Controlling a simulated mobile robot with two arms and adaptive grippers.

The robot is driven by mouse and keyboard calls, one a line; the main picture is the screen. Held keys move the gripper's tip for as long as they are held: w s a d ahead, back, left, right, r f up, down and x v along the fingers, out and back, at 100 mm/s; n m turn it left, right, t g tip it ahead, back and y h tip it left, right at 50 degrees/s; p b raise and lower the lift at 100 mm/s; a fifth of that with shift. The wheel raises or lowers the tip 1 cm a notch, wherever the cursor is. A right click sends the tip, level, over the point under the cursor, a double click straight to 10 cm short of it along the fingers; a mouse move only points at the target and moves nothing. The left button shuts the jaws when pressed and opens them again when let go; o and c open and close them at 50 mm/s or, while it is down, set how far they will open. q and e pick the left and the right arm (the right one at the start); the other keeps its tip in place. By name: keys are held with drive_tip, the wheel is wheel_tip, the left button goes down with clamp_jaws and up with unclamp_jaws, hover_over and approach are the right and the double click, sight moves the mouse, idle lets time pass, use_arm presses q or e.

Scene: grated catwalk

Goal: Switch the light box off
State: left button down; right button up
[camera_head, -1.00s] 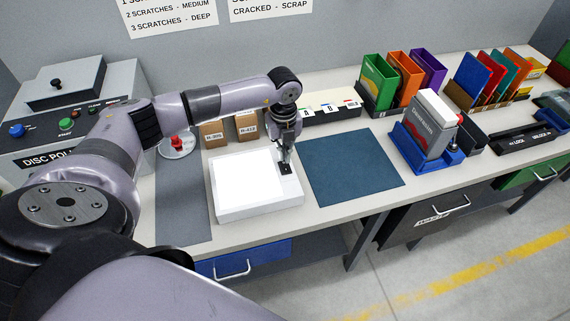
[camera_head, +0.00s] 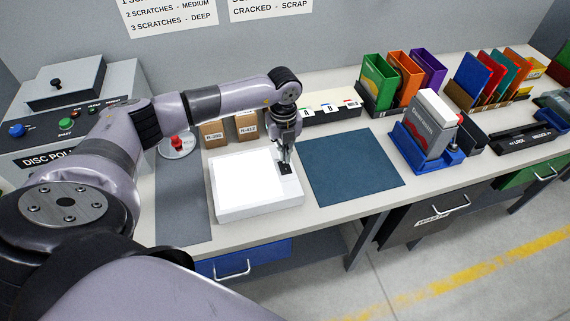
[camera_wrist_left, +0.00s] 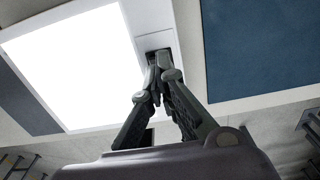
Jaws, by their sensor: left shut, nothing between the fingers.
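The light box (camera_head: 230,209) is a white slab on the bench, with a bright white panel (camera_head: 248,180) that looks lit. It also shows in the left wrist view (camera_wrist_left: 152,18), its panel glowing strongly (camera_wrist_left: 75,60). A small black switch (camera_head: 286,169) sits on the box's right border. My left gripper (camera_head: 286,160) is shut and empty, pointing down with its tips at the switch. In the left wrist view the fingertips (camera_wrist_left: 157,68) meet over the dark switch recess and partly hide it; I cannot tell whether they touch it. My right gripper is not in view.
A blue mat (camera_head: 352,168) lies right of the box and a grey mat (camera_head: 183,205) left of it. Small cartons (camera_head: 214,133) stand behind. A blue holder (camera_head: 428,150) with a grey-and-white box stands further right. The disc polisher (camera_head: 70,125) is at the left.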

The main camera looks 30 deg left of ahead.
sight(284, 162)
use_arm(q)
drive_tip(key=shift+s+f+b, duration=0.1)
drive_tip(key=shift+f+b, duration=0.8)
drive_tip(key=shift+f, duration=0.35)
idle(0.3)
drive_tip(key=shift+r, duration=0.15)
drive_tip(key=shift+r+p, duration=0.85)
drive_tip(key=shift+r, duration=0.1)
drive_tip(key=shift+r+p, duration=1.65)
drive_tip(key=shift+r, duration=0.85)
